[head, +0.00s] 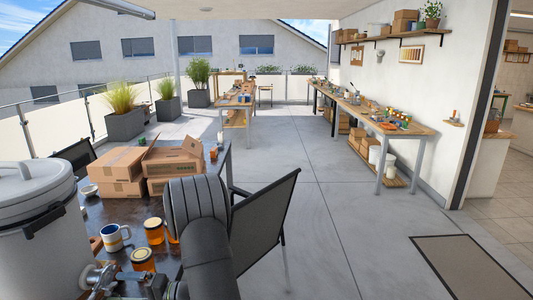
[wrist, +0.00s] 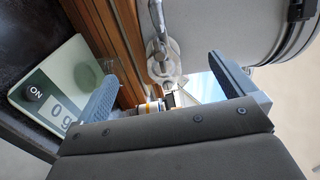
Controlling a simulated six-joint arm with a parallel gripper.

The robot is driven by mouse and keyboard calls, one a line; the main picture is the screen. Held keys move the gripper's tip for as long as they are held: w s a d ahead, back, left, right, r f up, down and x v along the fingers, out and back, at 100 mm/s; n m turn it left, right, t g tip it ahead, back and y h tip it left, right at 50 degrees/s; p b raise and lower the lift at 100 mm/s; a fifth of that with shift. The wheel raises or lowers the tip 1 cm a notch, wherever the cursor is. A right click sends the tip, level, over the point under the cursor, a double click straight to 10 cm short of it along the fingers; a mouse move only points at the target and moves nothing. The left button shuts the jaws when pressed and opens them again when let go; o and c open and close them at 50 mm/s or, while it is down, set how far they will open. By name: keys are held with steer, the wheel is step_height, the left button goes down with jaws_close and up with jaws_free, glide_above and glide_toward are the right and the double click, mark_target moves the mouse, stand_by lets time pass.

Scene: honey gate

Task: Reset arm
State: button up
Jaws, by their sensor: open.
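My gripper (wrist: 168,88) is open, its two grey fingers spread apart in the wrist view. A metal valve (wrist: 163,58) on the grey tank (wrist: 235,22) shows just beyond and between the fingers. I cannot tell whether the fingers touch it. A small banded part (wrist: 152,107) shows low between the fingers, mostly hidden by the gripper body. In the head view the tank (head: 38,225) stands at the left with the valve (head: 98,277) at its lower right. My dark arm reaches down beside it and hides much of the gripper.
Cardboard boxes (head: 115,165) and a small bowl (head: 90,190) are behind. A scale (wrist: 62,85) reading 0 g lies near the left finger. A chair (head: 262,225) stands right.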

mark_target(112, 288)
steer(key=shift+d, duration=0.15)
steer(key=a, duration=0.6)
steer(key=shift+s+a, duration=0.1)
steer(key=shift+a, duration=0.05)
steer(key=shift+a+n, duration=0.1)
steer(key=shift+n, duration=0.2)
steer(key=n, duration=0.6)
steer(key=shift+f+n, duration=0.1)
steer(key=shift+n, duration=0.3)
steer(key=n, duration=0.7)
steer(key=shift+w, duration=0.2)
steer(key=n, duration=1)
steer(key=shift+w+n, duration=0.1)
steer(key=shift+n, duration=0.3)
steer(key=n, duration=0.3)
steer(key=shift+n, duration=0.4)
steer(key=d, duration=0.9)
